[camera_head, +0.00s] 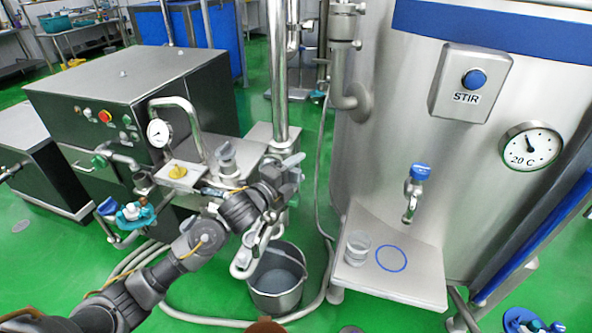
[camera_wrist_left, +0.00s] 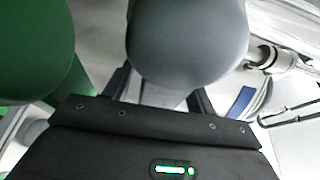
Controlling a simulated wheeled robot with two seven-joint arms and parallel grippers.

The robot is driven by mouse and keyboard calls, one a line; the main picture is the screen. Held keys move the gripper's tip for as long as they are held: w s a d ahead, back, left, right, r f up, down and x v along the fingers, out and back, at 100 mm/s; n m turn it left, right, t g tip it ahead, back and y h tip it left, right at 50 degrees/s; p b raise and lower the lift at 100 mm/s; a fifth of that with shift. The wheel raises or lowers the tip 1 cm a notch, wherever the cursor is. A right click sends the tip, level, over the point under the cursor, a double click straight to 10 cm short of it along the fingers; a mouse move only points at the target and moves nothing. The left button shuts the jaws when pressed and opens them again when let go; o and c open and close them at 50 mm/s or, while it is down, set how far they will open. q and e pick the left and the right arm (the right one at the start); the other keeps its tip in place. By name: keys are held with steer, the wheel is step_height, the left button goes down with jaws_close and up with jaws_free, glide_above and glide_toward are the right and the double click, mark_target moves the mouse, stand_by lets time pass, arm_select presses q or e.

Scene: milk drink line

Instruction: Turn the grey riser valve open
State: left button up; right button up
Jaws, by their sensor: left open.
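The grey riser valve's handle (camera_head: 293,160) shows beside the shiny vertical pipe in the head view. My left gripper (camera_head: 284,174) is right at it, partly hidden by its own wrist. In the left wrist view a large grey rounded shape (camera_wrist_left: 188,42), seemingly the valve handle, fills the space ahead of the open left fingers (camera_wrist_left: 160,88). I cannot tell whether the fingers touch it. My right gripper is not in view.
The vertical pipe (camera_head: 277,80) rises behind the gripper. A metal bucket (camera_head: 276,296) stands on the floor below. The steel tank (camera_head: 390,130) and its shelf with a glass (camera_head: 357,248) are to the right. A dark machine cabinet (camera_head: 130,85) is to the left.

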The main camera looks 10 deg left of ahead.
arm_select(q)
steer(key=shift+c, duration=0.5)
jaws_close()
